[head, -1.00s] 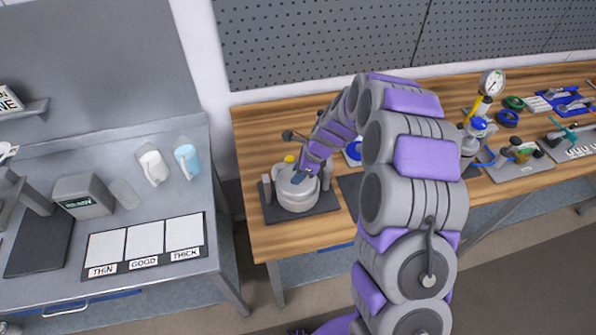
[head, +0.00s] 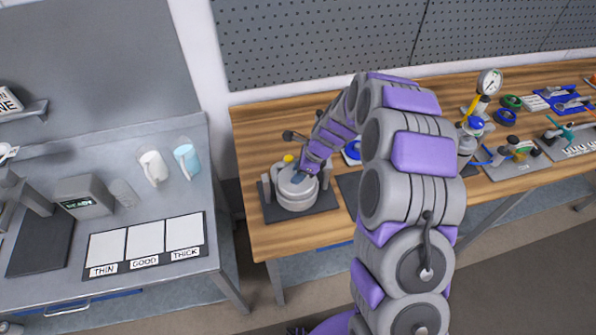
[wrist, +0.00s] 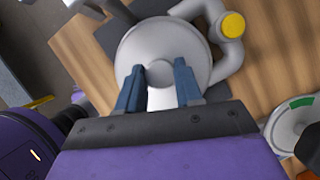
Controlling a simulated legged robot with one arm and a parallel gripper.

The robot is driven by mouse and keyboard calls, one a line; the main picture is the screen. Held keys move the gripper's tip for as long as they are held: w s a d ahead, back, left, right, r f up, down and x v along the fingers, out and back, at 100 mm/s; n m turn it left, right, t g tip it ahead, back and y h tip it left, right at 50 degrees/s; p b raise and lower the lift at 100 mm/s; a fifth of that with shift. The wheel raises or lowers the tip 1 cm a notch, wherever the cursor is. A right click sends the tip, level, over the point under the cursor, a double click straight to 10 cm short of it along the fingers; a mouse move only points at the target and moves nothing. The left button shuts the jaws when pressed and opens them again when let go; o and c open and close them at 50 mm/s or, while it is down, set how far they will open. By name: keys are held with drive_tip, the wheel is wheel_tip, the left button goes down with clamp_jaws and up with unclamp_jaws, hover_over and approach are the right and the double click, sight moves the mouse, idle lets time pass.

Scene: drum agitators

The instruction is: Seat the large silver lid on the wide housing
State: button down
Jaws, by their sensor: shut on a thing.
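The large silver lid (wrist: 190,45) is a round disc with a small knob in its middle. My gripper (wrist: 160,80) is shut on the lid's knob, with its blue fingers on either side of it. In the head view my gripper (head: 304,177) reaches down onto the lid from the right. The wide housing (head: 296,201) is a silver cylinder on a dark mat, directly below the lid. The lid lies level at the housing's top. The arm and fingers cover part of the rim, so I cannot tell whether it is fully seated.
Grey posts stand around the housing, and a pipe with a yellow cap (wrist: 233,25) is close to the lid. A gauge (head: 490,82) and several tools stand further right on the wooden bench.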

drive_tip(key=shift+f, duration=0.35)
idle(0.4)
drive_tip(key=shift+p, duration=0.7)
idle(0.3)
drive_tip(key=c, duration=0.7)
unclamp_jaws()
drive_tip(key=shift+o, duration=0.2)
drive_tip(key=w+p+v, duration=0.1)
drive_tip(key=v, duration=1.6)
drive_tip(key=shift+s, duration=0.4)
drive_tip(key=shift+s+r, duration=0.1)
drive_tip(key=shift+r, duration=0.05)
